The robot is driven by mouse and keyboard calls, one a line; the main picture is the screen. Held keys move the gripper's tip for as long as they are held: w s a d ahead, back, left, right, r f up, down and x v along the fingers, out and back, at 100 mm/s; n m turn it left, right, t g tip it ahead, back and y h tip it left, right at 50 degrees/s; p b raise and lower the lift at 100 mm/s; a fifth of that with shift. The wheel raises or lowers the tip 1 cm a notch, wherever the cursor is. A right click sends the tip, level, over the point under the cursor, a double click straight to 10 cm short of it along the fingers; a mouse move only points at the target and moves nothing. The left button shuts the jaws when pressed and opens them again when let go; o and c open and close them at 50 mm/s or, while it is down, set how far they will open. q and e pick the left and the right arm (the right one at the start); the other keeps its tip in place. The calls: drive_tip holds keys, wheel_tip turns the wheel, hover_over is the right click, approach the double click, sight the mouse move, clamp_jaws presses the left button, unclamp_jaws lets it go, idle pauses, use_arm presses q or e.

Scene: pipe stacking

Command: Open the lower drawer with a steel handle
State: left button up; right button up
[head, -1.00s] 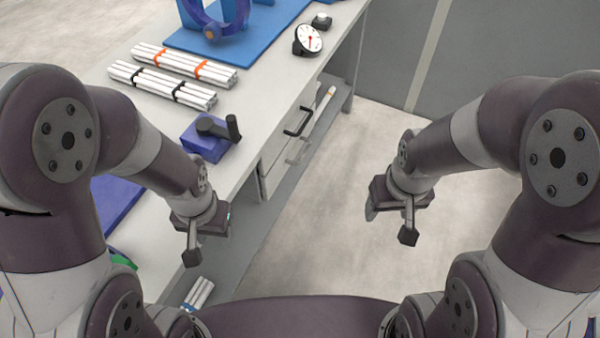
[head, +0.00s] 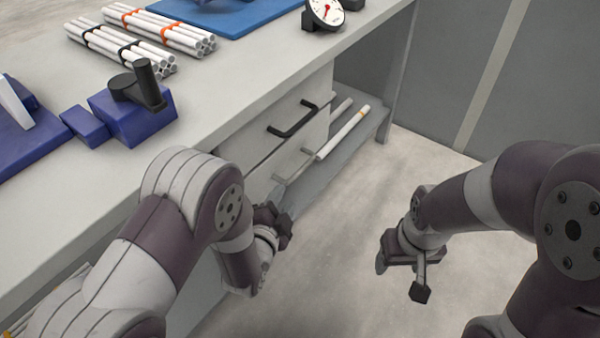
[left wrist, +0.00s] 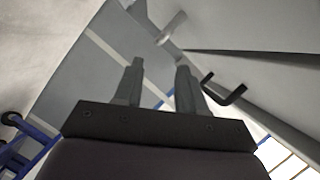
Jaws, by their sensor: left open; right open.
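The lower drawer (head: 262,178) sits under the table, below an upper drawer with a black handle (head: 294,120). Its steel handle (head: 294,166) is a pale bar, and the drawer looks shut. My left gripper (head: 281,205) is just below and in front of the steel handle, apart from it as far as I can tell; my left arm hides part of the drawer front. In the left wrist view my left fingers (left wrist: 157,75) are spread and empty, with a pale bar (left wrist: 171,28), likely the steel handle, beyond them. My right gripper (head: 405,272) is open and empty over the floor at right.
The tabletop (head: 235,95) above carries bundled white pipes (head: 150,30), a blue block with a black lever (head: 133,115) and a dial gauge (head: 324,12). A low shelf (head: 355,140) with loose pipes (head: 343,132) lies beyond the drawers. The floor at right is clear.

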sight(296, 177)
use_arm(q)
drive_tip(key=b+x, duration=0.1)
drive_tip(key=x, duration=0.2)
drive_tip(key=b+x, duration=0.2)
drive_tip(key=x, duration=0.2)
drive_tip(key=b+x, duration=0.1)
drive_tip(key=x, duration=0.3)
drive_tip(key=shift+f, duration=0.35)
drive_tip(key=shift+w+d, duration=0.1)
drive_tip(key=shift+w, duration=0.3)
drive_tip(key=shift+r, duration=0.1)
clamp_jaws()
